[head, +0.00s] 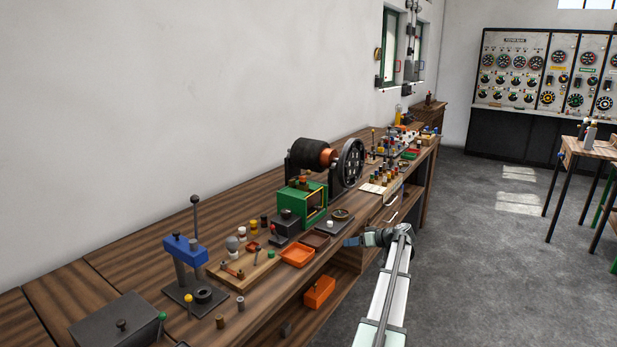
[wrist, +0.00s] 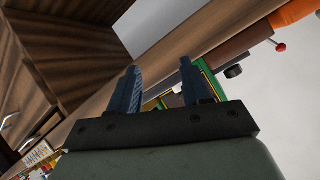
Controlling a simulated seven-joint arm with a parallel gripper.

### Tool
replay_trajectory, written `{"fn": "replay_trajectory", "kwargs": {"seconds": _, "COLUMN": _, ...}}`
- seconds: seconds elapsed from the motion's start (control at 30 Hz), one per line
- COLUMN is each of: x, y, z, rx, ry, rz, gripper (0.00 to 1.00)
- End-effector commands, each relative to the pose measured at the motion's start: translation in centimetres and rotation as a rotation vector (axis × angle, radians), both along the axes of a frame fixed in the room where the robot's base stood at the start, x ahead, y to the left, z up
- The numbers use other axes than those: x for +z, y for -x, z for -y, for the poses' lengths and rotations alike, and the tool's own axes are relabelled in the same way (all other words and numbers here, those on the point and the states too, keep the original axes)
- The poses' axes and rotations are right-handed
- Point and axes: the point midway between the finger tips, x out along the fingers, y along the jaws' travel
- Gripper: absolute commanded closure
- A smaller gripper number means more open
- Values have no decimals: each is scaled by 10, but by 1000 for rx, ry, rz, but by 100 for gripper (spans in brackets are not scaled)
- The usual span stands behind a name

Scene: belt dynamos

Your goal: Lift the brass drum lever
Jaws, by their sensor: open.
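I cannot make out a brass drum lever for certain. A dark drum with a copper-coloured end (head: 318,153) stands on the bench above a green-framed box (head: 301,207). A small lever with a red knob (head: 274,228) rises by the dark block left of that box; a red-knobbed lever also shows in the wrist view (wrist: 280,46). My gripper (head: 350,242) is at the bench's front edge, right of the green box and apart from it. In the wrist view its two blue fingers (wrist: 160,70) are spread with nothing between them, and part of the green frame shows behind them.
An orange tray (head: 297,256), a dark plate with a ring (head: 341,219) and a wooden board (head: 243,270) with small parts crowd the bench left of my gripper. A blue-headed press (head: 185,250) stands farther left. Open floor (head: 480,250) lies to the right.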

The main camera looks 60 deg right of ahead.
Motion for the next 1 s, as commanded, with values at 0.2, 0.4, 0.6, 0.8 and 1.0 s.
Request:
{"fn": "replay_trajectory", "kwargs": {"seconds": 0.2, "x": 136, "y": -50, "z": 52, "rx": 95, "ry": 153, "rz": 288, "gripper": 52}}
{"fn": "replay_trajectory", "kwargs": {"seconds": 0.4, "x": 201, "y": -90, "z": 59, "rx": 147, "ry": 199, "rz": 455, "gripper": 52}}
{"fn": "replay_trajectory", "kwargs": {"seconds": 0.6, "x": 215, "y": -104, "z": 57, "rx": 158, "ry": 207, "rz": 497, "gripper": 52}}
{"fn": "replay_trajectory", "kwargs": {"seconds": 0.8, "x": 214, "y": -131, "z": 55, "rx": 160, "ry": 205, "rz": 495, "gripper": 52}}
{"fn": "replay_trajectory", "kwargs": {"seconds": 1.0, "x": 214, "y": -166, "z": 52, "rx": 159, "ry": 205, "rz": 494, "gripper": 52}}
